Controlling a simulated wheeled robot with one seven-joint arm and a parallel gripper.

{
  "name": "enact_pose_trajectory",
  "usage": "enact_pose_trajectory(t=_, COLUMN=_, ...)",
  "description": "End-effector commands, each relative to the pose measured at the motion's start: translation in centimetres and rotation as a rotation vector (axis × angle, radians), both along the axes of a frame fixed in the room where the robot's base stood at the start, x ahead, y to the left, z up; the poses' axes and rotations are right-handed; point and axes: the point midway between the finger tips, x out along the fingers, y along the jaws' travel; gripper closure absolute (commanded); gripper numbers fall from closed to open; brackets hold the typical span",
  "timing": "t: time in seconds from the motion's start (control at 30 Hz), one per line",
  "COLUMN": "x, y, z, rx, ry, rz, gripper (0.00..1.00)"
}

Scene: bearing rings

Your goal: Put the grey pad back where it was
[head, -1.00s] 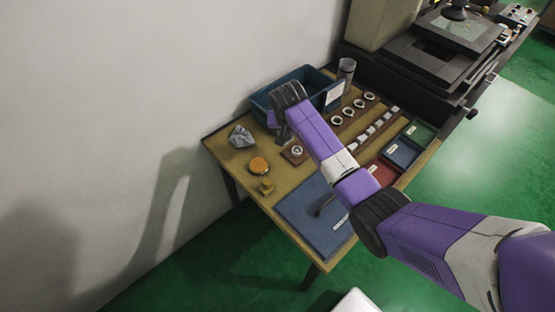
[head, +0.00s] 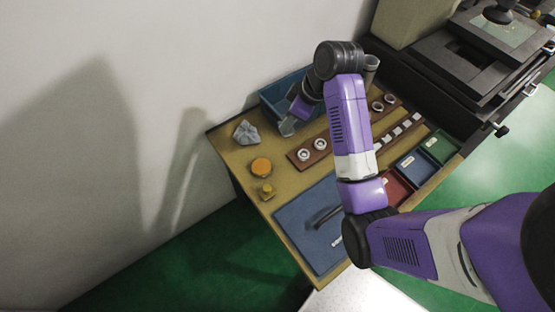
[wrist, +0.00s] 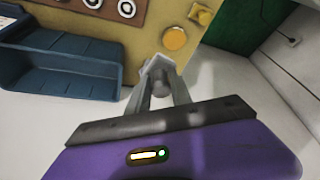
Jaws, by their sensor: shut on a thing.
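My gripper (head: 287,128) is above the far-left part of the table, in front of the blue bin (head: 275,97). In the wrist view my gripper (wrist: 157,68) has its fingers drawn together on a small grey piece (wrist: 160,88), which looks like the grey pad. The fingers hide most of it.
The wooden table (head: 232,156) bears an orange disc (head: 261,166), a yellow block (head: 266,191), a brown board (head: 309,153) with rings, and a blue mat (head: 300,222). Red, blue (head: 411,164) and green (head: 439,148) trays line the right side. A wall stands behind.

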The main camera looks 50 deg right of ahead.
Motion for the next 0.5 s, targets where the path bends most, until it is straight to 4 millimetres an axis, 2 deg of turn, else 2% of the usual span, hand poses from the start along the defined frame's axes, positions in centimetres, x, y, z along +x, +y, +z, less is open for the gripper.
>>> enact_pose_trajectory(t=0.1, x=-0.6, y=0.5, z=0.6, rx=0.0, ry=-0.001, rz=0.136, gripper=1.0)
enact_pose_trajectory(t=0.27, x=-0.9, y=0.8, z=0.3, rx=0.0, ry=-0.001, rz=0.233, gripper=1.0)
enact_pose_trajectory(t=0.37, x=-1.0, y=0.9, z=-0.8, rx=0.0, ry=-0.001, rz=0.251, gripper=1.0)
enact_pose_trajectory(t=0.5, x=-1.0, y=0.9, z=-3.3, rx=-0.001, ry=0.0, rz=0.251, gripper=1.0)
